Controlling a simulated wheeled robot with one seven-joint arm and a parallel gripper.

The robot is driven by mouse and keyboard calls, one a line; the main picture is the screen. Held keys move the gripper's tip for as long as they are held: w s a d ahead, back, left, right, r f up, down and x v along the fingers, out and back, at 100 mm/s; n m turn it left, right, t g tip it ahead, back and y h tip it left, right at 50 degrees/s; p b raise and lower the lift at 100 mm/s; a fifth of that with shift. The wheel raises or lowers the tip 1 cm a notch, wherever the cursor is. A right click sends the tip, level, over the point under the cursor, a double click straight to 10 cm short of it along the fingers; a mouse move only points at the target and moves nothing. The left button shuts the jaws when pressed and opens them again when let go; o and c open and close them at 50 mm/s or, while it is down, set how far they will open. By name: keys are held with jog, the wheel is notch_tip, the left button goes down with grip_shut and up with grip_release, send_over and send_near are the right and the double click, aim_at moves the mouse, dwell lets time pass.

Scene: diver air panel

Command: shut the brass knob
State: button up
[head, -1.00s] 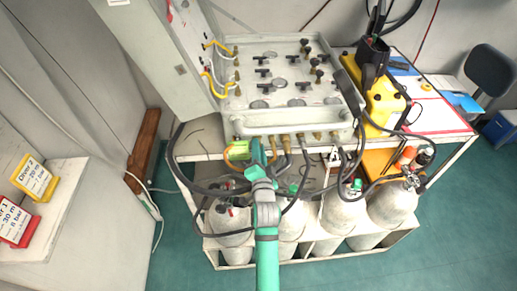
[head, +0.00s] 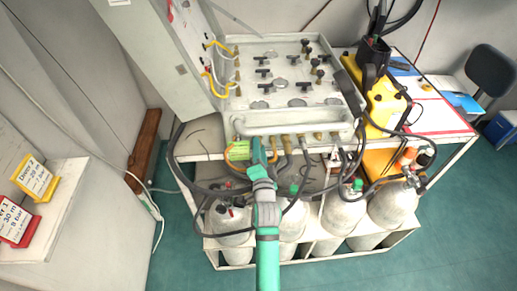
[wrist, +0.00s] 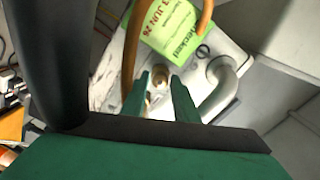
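The brass knob (wrist: 158,83) shows small in the wrist view, against a white surface below a green paper tag (wrist: 168,28). My gripper (wrist: 160,80) has two green fingers spread apart, with the brass piece seen in the gap between the tips. I cannot tell how deep the fingers reach around it, and I see no clear contact. In the head view my gripper (head: 258,146) is at the lower front edge of the air panel (head: 285,75), beside the green tag (head: 238,151). My arm hides the knob there.
A white bent pipe (wrist: 222,90) is close to the right finger. A dark hose (wrist: 48,60) and an orange hose (wrist: 132,50) pass on the left. Several grey cylinders (head: 343,210) stand below the panel, with black hoses around them.

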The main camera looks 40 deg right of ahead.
jog(key=shift+a, duration=0.1)
jog(key=v, duration=1)
jog(key=shift+s, duration=0.25)
jog(key=shift+w+a+f, duration=0.1)
jog(key=shift+a, duration=0.05)
